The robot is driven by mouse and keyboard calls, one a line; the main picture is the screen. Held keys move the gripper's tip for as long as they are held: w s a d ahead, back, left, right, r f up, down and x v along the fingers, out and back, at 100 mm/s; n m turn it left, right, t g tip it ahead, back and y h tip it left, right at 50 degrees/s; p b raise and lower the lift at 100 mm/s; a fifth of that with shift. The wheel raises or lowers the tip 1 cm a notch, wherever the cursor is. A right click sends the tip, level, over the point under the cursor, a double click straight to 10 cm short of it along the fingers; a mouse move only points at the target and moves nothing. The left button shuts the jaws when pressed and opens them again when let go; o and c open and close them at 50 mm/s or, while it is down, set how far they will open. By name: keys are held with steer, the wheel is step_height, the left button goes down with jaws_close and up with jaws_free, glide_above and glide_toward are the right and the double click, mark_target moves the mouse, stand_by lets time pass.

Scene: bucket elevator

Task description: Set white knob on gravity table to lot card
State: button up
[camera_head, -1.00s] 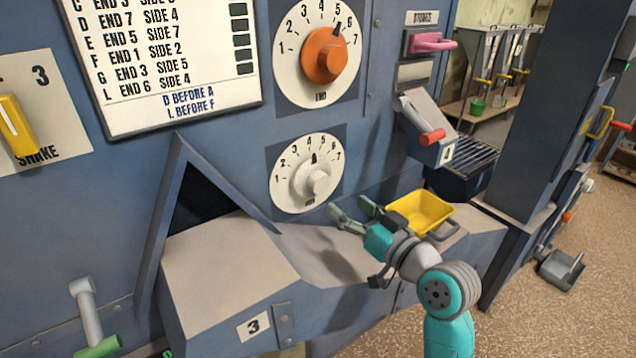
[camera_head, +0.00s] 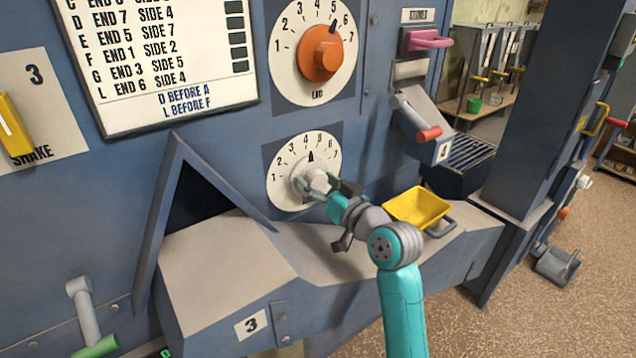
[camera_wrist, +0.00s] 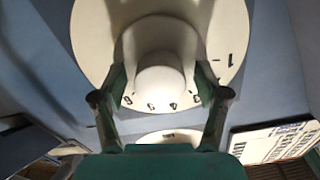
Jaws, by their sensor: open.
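The white knob (camera_head: 304,182) sits on a pale round dial (camera_head: 285,165) numbered 1 to 7, below the orange knob. The dial's black pointer stands near its top, around 4. My gripper (camera_head: 325,183) is at the knob from the right, partly covering it. In the wrist view the knob (camera_wrist: 160,82) is between my two open fingers (camera_wrist: 160,95); whether they touch it I cannot tell. The lot card (camera_head: 160,50) hangs at upper left, with lines such as "D END 7 SIDE 4", "G END 3 SIDE 5" and "L END 6 SIDE 4".
The orange END knob (camera_head: 319,53) is above, its pointer near 5. A yellow scoop (camera_head: 417,207) rests on the ledge right of my gripper. A red-tipped lever (camera_head: 428,133) and pink handle (camera_head: 427,40) are at the right. A hood (camera_head: 175,190) juts out at left.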

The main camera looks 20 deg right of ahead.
steer(key=c, duration=1.2)
steer(key=shift+o, duration=0.2)
steer(key=shift+m, duration=0.3)
steer(key=m, duration=0.9)
steer(key=o, duration=1.2)
steer(key=shift+c, duration=0.2)
